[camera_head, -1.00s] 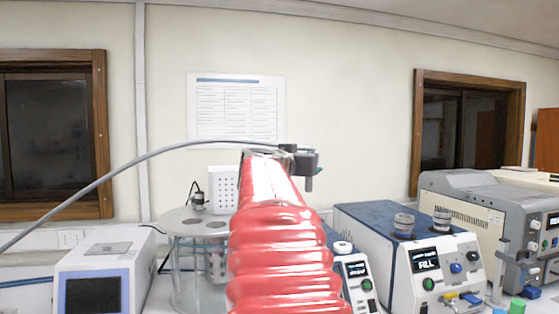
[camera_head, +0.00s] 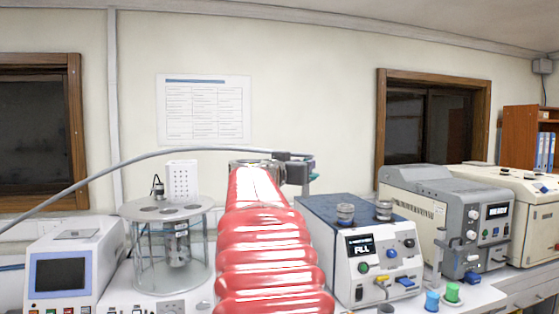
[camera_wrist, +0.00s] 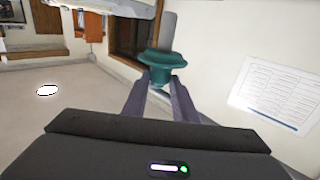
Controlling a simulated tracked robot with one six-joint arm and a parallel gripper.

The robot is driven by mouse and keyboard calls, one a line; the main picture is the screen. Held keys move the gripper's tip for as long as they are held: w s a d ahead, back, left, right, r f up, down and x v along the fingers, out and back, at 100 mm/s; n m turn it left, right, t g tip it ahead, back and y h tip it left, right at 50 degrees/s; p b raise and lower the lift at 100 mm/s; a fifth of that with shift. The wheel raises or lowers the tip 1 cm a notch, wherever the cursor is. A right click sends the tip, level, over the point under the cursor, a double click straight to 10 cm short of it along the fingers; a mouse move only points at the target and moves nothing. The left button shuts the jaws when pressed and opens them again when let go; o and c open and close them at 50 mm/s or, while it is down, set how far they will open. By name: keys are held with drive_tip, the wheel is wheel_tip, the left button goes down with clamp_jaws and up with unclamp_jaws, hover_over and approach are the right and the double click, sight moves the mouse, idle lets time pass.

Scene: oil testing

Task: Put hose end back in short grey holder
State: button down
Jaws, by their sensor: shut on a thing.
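My gripper (camera_head: 306,170) is at the far end of my red-sleeved arm, raised above the bench in front of the wall. In the wrist view its two fingers (camera_wrist: 160,101) are shut on a teal flanged piece, the hose end (camera_wrist: 162,62). A bit of teal also shows at the gripper in the head view. A grey hose (camera_head: 130,160) arcs from the left edge to the gripper; its join to the teal piece is hidden. A thin grey upright (camera_head: 438,258) stands at the right of the bench; I cannot tell whether it is the short grey holder.
A white device with a FILL screen (camera_head: 362,246) stands right of my arm, with a grey instrument (camera_head: 425,210) beyond it. Blue (camera_head: 432,301) and green (camera_head: 452,293) caps sit at front right. A glass bath (camera_head: 152,255) and a screened box (camera_head: 110,250) stand left.

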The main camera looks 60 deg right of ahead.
drive_tip(key=w+a+f+n+t+y, duration=0.2)
drive_tip(key=w+a+f+n+t, duration=0.3)
drive_tip(key=w+a+f, duration=0.7)
drive_tip(key=w+a+f+n+t+y, duration=0.25)
drive_tip(key=w+a+f+t, duration=0.45)
drive_tip(key=w+f, duration=0.85)
drive_tip(key=w+a+f+n+t+y, duration=0.1)
drive_tip(key=a+f+n+y, duration=0.2)
drive_tip(key=a+f, duration=0.4)
drive_tip(key=w+a+f+n+t+y, duration=0.2)
drive_tip(key=a+f+y, duration=0.4)
drive_tip(key=a, duration=1.2)
drive_tip(key=w+a+f+n+t+y, duration=0.1)
drive_tip(key=a+f+n+y, duration=0.3)
drive_tip(key=a+f, duration=0.4)
drive_tip(key=a+n+t, duration=0.1)
drive_tip(key=a, duration=0.4)
drive_tip(key=shift+w+a+f, duration=0.15)
drive_tip(key=shift+w+f, duration=0.15)
drive_tip(key=shift+w, duration=0.05)
drive_tip(key=shift+w+y, duration=0.1)
drive_tip(key=shift+y, duration=0.15)
